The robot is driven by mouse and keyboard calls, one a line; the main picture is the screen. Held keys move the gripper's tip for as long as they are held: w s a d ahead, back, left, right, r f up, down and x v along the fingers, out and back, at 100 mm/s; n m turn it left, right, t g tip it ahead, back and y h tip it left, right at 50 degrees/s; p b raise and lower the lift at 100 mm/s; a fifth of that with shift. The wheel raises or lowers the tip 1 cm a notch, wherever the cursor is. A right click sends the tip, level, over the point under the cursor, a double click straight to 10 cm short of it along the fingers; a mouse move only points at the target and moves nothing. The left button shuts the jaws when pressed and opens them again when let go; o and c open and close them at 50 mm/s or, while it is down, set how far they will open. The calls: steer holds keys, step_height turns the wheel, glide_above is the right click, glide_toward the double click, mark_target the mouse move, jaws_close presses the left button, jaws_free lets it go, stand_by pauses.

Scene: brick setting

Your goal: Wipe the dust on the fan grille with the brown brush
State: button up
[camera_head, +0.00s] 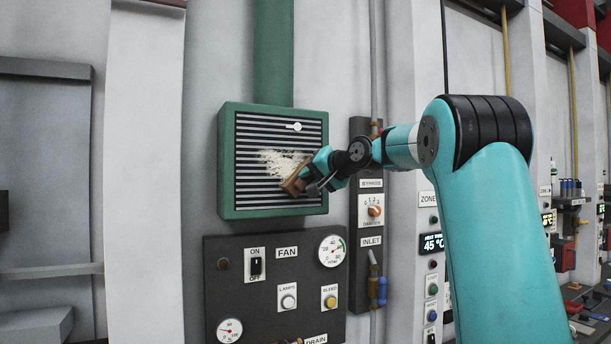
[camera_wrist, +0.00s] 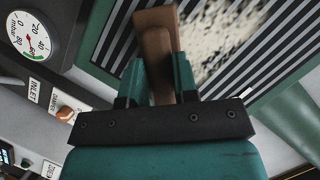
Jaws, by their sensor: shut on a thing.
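The fan grille (camera_head: 243,190) is a green box on the wall with dark slats. A pale, speckled patch of dust (camera_head: 281,162) covers its middle, and the dust also shows in the wrist view (camera_wrist: 222,40). My gripper (camera_head: 313,180) is shut on the brown brush (camera_head: 293,185) at the grille's lower right, just below the dust. In the wrist view the brush (camera_wrist: 157,50) stands between the two fingers (camera_wrist: 158,80), beside the dust patch. I cannot tell whether its bristles touch the slats.
Below the grille is a dark panel (camera_head: 290,255) with a FAN switch (camera_head: 256,262), gauges and lamp buttons. Right of the grille is a narrow panel with a damper knob (camera_head: 374,211) and pipes. A green duct (camera_head: 273,55) rises above the grille.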

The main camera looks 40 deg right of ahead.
steer(key=shift+w+a+r, duration=0.9)
steer(key=shift+a+r, duration=0.15)
steer(key=shift+a, duration=2)
steer(key=shift+w+a+r, duration=0.85)
steer(key=shift+a+r, duration=0.2)
steer(key=shift+a, duration=1.95)
steer(key=s+d+p, duration=0.4)
steer(key=d, duration=1)
steer(key=shift+f, duration=0.1)
